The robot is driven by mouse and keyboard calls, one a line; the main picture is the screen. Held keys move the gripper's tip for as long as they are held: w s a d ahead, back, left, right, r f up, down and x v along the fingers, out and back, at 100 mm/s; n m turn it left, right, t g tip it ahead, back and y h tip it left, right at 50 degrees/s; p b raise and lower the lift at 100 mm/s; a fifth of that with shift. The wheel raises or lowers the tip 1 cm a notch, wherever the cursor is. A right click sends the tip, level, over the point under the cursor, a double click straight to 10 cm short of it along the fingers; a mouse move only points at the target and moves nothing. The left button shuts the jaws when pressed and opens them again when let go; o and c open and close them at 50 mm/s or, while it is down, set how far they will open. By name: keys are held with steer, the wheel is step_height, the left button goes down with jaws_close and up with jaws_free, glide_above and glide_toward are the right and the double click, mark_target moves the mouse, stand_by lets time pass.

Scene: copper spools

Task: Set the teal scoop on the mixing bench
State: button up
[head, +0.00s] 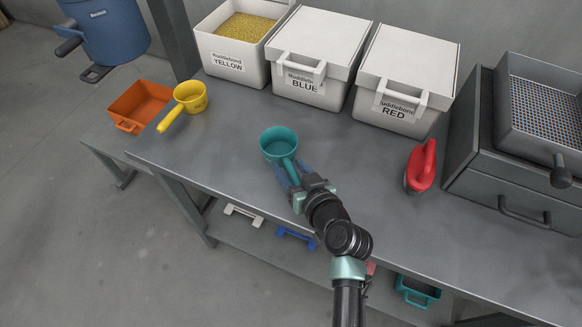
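The teal scoop (279,142) is upright at the middle of the grey mixing bench (230,128), its round cup facing up and its handle pointing toward me. It looks to rest on the bench top, though its underside is hidden. My gripper (289,167) is at the handle, with one blue finger on each side of it. The fingers look spread, with a small gap between them and the handle. The end of the handle is partly hidden by my gripper.
Behind are the yellow (228,63), blue (310,75) and red (398,88) bins. A yellow scoop (188,97) and orange tray (138,105) are left. Containers, including a teal one (418,292), sit below.

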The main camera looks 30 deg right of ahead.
steer(key=shift+r+p, duration=0.25)
steer(key=shift+p, duration=0.05)
steer(key=v, duration=1.2)
steer(key=shift+d+f, duration=0.1)
steer(key=shift+f, duration=0.05)
steer(key=w+a+r+n+t, duration=0.1)
steer(key=w+a+r+t, duration=0.2)
steer(key=r, duration=0.7)
steer(key=w+a+r+n+t, duration=0.1)
steer(key=w+a+r, duration=0.3)
steer(key=r, duration=0.7)
steer(key=w+a+r+n+t, duration=0.1)
steer(key=w+a+r+t, duration=0.15)
steer(key=w+r, duration=0.55)
steer(key=s+a+r+t, duration=0.2)
steer(key=s+a+r, duration=0.1)
steer(key=r, duration=0.6)
steer(key=s+a+r+t, duration=0.3)
steer(key=s+r, duration=0.2)
steer(key=r, duration=0.4)
steer(key=s+a+r+t, duration=0.2)
steer(key=s+a+r, duration=0.1)
steer(key=r, duration=0.6)
steer(key=shift+s+y, duration=0.4)
steer(key=shift+s, duration=0.45)
